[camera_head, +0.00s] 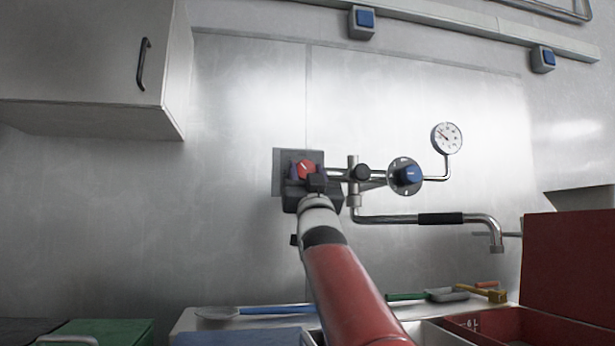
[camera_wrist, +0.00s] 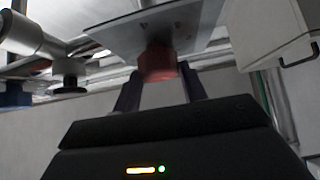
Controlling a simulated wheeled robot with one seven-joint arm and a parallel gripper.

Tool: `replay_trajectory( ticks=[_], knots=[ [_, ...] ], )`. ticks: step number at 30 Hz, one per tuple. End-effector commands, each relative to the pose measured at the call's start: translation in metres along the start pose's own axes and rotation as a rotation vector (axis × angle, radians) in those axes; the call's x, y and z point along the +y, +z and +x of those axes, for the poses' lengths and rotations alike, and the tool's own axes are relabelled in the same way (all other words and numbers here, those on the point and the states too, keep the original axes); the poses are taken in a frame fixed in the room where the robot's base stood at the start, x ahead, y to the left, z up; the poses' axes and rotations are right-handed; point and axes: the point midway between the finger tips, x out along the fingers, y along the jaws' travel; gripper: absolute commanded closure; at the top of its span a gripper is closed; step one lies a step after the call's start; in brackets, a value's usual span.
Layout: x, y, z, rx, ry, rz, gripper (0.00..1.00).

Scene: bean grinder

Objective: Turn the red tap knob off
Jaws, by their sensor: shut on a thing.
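The red tap knob (camera_head: 306,169) sits on a grey square plate (camera_head: 281,160) on the metal wall, left of the pipework. In the wrist view the red knob (camera_wrist: 158,64) stands out from its plate (camera_wrist: 185,22), between my two dark fingers. My gripper (camera_head: 306,172) is at the knob, its fingers on either side and shut on it. My gripper also shows in the wrist view (camera_wrist: 160,85). A pale mark shows on the knob's face in the head view. My gripper and arm hide the plate's lower part.
A blue knob (camera_head: 408,175) on a round dial, a black knob (camera_head: 362,172) and a pressure gauge (camera_head: 447,138) are on the pipes to the right. A spout (camera_head: 490,228) hangs below. A wall cabinet (camera_head: 85,65) is at upper left. Tools and a red box (camera_head: 570,265) lie below.

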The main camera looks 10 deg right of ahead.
Motion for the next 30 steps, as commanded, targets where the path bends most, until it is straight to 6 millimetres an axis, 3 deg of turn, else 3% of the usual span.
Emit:
replay_trajectory(
  ticks=[30],
  knots=[
    [-0.0063, -0.002, 0.0021, 0.002, 0.489, 0.491, 0.81]
  ],
)
